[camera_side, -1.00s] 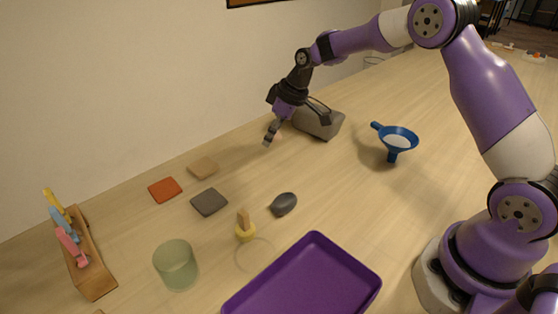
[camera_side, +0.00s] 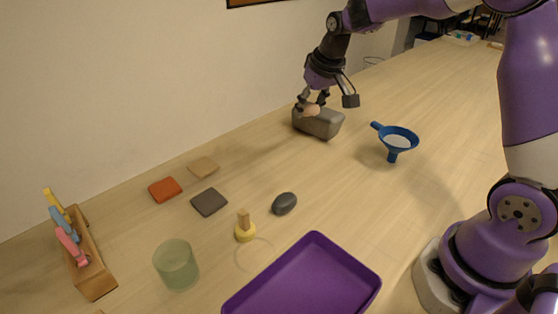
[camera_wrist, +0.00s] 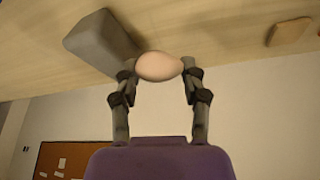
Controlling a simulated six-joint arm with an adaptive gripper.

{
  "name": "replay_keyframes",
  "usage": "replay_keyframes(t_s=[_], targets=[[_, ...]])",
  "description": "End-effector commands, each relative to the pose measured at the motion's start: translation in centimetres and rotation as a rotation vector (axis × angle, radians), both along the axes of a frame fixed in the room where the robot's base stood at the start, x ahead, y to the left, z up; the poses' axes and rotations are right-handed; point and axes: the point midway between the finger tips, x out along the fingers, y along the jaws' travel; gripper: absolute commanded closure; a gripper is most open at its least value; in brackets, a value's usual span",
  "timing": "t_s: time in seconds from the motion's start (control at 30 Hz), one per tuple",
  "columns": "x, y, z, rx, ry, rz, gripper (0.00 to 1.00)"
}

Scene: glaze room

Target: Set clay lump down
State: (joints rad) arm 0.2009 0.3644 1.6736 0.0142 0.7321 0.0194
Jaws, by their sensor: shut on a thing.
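The clay lump is a pale pinkish, smooth, egg-shaped piece (camera_side: 311,109). It also shows in the wrist view (camera_wrist: 159,67), pinched between both fingertips. My gripper (camera_wrist: 160,70) is shut on it from both sides. In the side view my gripper (camera_side: 311,104) is at the back near the wall, with the lump overlapping the upper edge of a grey block (camera_side: 322,124). In the wrist view the block (camera_wrist: 98,40) lies to the left, beyond the lump. The lump appears held up off the table; its exact height is hard to tell.
Orange-red (camera_side: 165,189), dark grey (camera_side: 208,202) and tan (camera_side: 203,167) tiles lie left of the block. Nearer are a dark stone (camera_side: 284,203), yellow-based stamp (camera_side: 244,230), green cup (camera_side: 176,266) and purple tray (camera_side: 343,258). Table between block and tiles is bare.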

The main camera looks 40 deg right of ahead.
Motion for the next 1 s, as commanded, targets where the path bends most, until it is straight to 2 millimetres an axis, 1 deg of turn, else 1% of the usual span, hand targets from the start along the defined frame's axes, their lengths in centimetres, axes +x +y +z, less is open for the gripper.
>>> replay_keyframes(t_s=[0.03,0.07,0.1,0.2,0.3,0.4,0.57,0.67,0.8,0.9,1.0], targets=[[-0.9,-3.1,0.0,-0.001,0.000,-0.132,0.91],[-1.5,-4.8,0.1,-0.002,0.000,-0.211,0.91],[-2.3,-6.9,0.1,-0.003,-0.001,-0.311,0.91],[-4.7,-11.4,0.2,-0.005,-0.007,-0.537,0.91],[-6.9,-14.6,0.3,-0.009,-0.014,-0.708,0.91],[-8.5,-16.6,0.4,-0.012,-0.019,-0.822,0.91],[-9.9,-18.5,-0.1,-0.014,-0.022,-0.897,0.91],[-10.9,-20.4,-1.3,-0.014,-0.020,-0.904,0.91],[-12.4,-23.8,-3.6,-0.013,-0.019,-0.903,0.91],[-13.2,-25.9,-5.0,-0.013,-0.020,-0.900,0.91],[-13.9,-27.4,-5.9,-0.014,-0.022,-0.897,0.91]])
